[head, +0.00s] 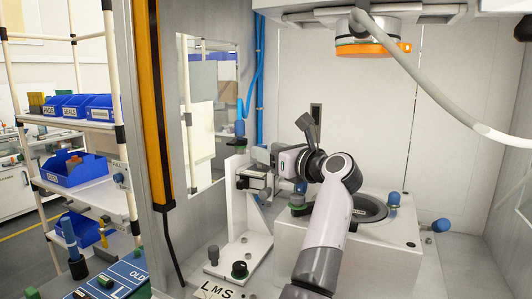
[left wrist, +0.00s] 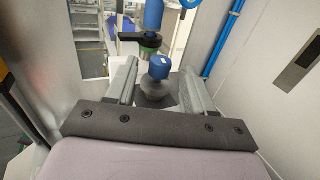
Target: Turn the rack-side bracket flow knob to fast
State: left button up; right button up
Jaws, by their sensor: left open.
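A white upright bracket (head: 238,205) stands on a plate left of the press block. In the left wrist view, a blue-capped knob (left wrist: 159,68) with a grey round base sits between the fingers of my left gripper (left wrist: 160,76). The fingers stand one on each side, with visible gaps, so they look open and not closed on it. In the head view my left gripper (head: 246,179) reaches leftward to the bracket and hides part of it; I cannot make out that knob clearly there. The knob's setting cannot be read. My right gripper is not in view.
A blue fitting with a green ring (left wrist: 150,40) and a black lever lies just beyond the knob. A grey wall with a window (head: 209,110) stands close on the left. The press block (head: 310,240) is on the right. A shelf rack with blue bins (head: 72,171) stands outside.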

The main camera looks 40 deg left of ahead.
pick_arm(q)
jog(key=shift+s+d+b, duration=0.2)
jog(key=shift+d+b, duration=0.05)
jog(key=shift+d, duration=1.1)
jog(key=shift+s+d+b, duration=0.15)
jog(key=shift+d+b, duration=0.1)
jog(key=shift+d, duration=1.1)
